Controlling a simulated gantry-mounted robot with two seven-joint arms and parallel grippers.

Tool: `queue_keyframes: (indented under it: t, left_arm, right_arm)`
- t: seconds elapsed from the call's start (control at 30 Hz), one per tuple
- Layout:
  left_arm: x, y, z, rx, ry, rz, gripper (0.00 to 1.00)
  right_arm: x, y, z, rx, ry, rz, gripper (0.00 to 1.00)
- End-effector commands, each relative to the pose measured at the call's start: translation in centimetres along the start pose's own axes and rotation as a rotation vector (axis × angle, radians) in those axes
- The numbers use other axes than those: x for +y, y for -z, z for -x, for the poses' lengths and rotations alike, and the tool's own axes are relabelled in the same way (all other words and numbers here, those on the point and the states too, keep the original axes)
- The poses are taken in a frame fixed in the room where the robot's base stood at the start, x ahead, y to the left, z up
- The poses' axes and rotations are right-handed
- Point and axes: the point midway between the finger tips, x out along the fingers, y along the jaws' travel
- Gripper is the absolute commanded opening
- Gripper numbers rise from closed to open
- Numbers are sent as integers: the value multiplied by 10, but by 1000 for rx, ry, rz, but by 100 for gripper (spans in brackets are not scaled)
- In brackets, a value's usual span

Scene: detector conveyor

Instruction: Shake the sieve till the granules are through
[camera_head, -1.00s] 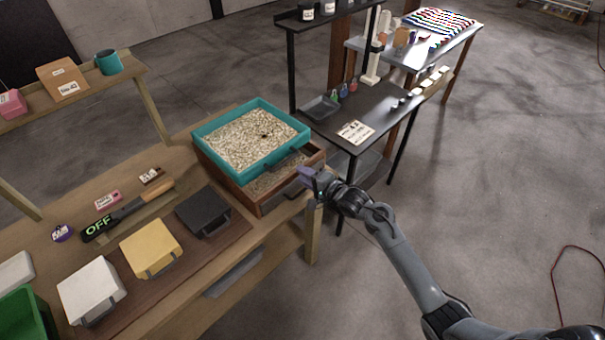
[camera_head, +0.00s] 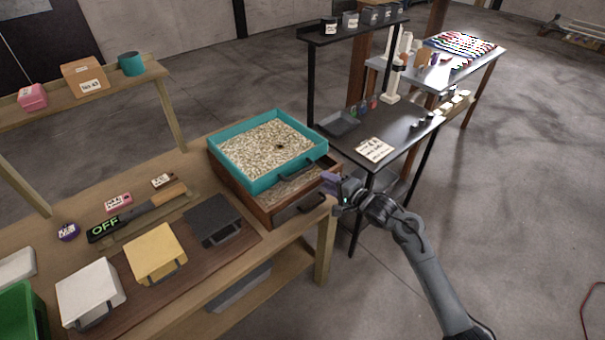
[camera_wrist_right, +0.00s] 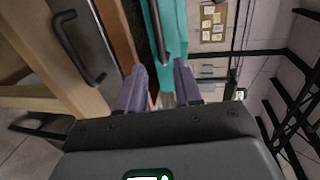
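The sieve (camera_head: 243,183) is a teal square frame filled with pale granules (camera_head: 266,150), with a dark handle (camera_head: 297,170) on its front right side. It sits on a brown wooden box (camera_head: 262,208), which has a dark handle on its front. A dark speck shows among the granules. My right gripper (camera_head: 330,181) is just right of the sieve and box, apart from the handles. My left gripper is not in view.
A dark table (camera_head: 400,135) stands close on the right.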

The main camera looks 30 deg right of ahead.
Motion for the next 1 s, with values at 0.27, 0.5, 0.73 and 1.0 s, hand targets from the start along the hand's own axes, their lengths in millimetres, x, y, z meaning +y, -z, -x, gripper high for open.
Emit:
queue_keyframes:
  t: [0.27,0.5,0.73,1.0]
  left_arm:
    - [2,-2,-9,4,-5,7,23]
    - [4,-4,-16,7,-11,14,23]
    - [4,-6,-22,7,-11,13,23]
    - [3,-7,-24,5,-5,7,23]
  right_arm:
    - [-1,4,-24,0,1,-1,34]
    - [-1,4,-64,-1,1,-1,34]
    - [0,4,-93,-1,0,0,34]
    - [-1,4,-106,1,0,0,34]
